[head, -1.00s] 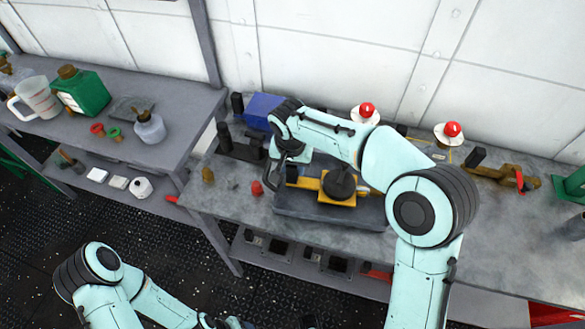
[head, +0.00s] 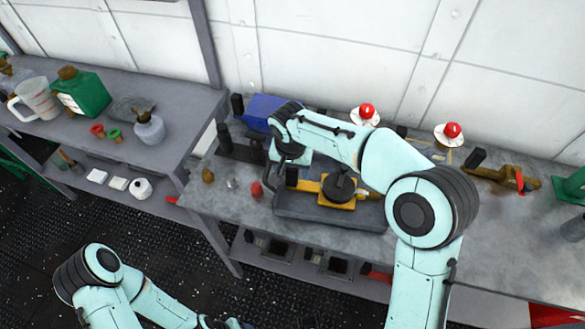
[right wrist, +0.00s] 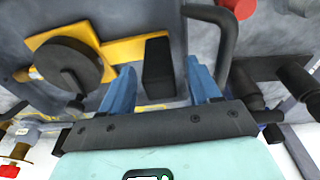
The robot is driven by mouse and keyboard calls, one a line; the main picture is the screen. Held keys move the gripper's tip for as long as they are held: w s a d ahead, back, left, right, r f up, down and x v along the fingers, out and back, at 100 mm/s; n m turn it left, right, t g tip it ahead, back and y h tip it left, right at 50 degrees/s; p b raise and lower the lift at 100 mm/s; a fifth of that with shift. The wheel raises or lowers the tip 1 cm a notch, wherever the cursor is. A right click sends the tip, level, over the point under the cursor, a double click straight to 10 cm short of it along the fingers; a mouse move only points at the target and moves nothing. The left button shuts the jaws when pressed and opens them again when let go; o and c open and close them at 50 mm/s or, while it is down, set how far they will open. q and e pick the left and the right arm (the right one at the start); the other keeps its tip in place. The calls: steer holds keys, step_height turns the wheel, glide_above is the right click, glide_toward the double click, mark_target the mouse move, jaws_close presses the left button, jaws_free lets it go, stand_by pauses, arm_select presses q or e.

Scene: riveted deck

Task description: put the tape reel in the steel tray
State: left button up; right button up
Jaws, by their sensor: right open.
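The tape reel, a yellow frame with a round black drum and crank (head: 338,188), lies over a dark grey tray, which I take for the steel tray (head: 320,217), on the middle bench. In the right wrist view the reel's drum (right wrist: 68,66) is at left, and its black block-like grip (right wrist: 158,68) shows between the blue fingertips. My right gripper (head: 285,165) is open at the reel's left end; contact cannot be seen. The fingers (right wrist: 160,76) also show in the wrist view. My left gripper (head: 225,322) is mostly cut off by the bottom edge.
A blue box (head: 265,110) and dark upright posts stand behind the gripper. A small red item (head: 257,189) and a brown one (head: 208,175) stand left of the tray. Two red-topped items (head: 367,111) are at the back. The left bench holds a green can (head: 83,93).

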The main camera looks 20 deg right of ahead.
steer(key=r, duration=0.3)
steer(key=s+r+p, duration=0.1)
steer(key=r, duration=0.3)
steer(key=a+r, duration=0.1)
steer(key=r, duration=0.3)
steer(key=shift+s+r, duration=0.15)
steer(key=shift+s, duration=0.1)
steer(key=shift+s, duration=0.1)
